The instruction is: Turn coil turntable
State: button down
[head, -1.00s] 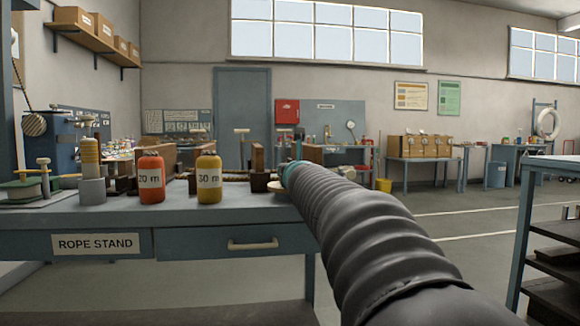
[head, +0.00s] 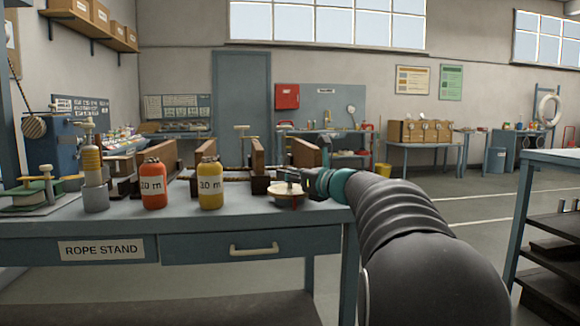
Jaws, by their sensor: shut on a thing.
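The coil turntable (head: 286,201) looks like a small round pale disc with a darker rim, on the right part of the rope stand bench top. My gripper (head: 300,178) is at its top from the right, low over the disc, and is shut on a part of it. The fingers are small and dark here, so the exact grip point is hard to make out. My arm, with a teal wrist ring and a dark ribbed sleeve, comes in from the lower right and hides the bench's right end.
On the rope stand bench (head: 200,229) stand a red 20 m bottle (head: 153,186) and a yellow 30 m bottle (head: 210,186). Wooden uprights (head: 258,160) stand behind the turntable. A dark shelf rack (head: 545,225) is at the right. The floor between is clear.

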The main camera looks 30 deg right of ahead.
jog(key=shift+r+n+g+y+p, duration=0.1)
jog(key=shift+n+g+y+p, duration=0.3)
jog(key=shift+n+y+p, duration=0.6)
jog(key=shift+y+b, duration=0.3)
jog(key=shift+y, duration=0.2)
jog(key=c, duration=0.9)
grip_release()
jog(key=shift+o, duration=0.2)
jog(key=v, duration=1.2)
jog(key=shift+r, duration=0.1)
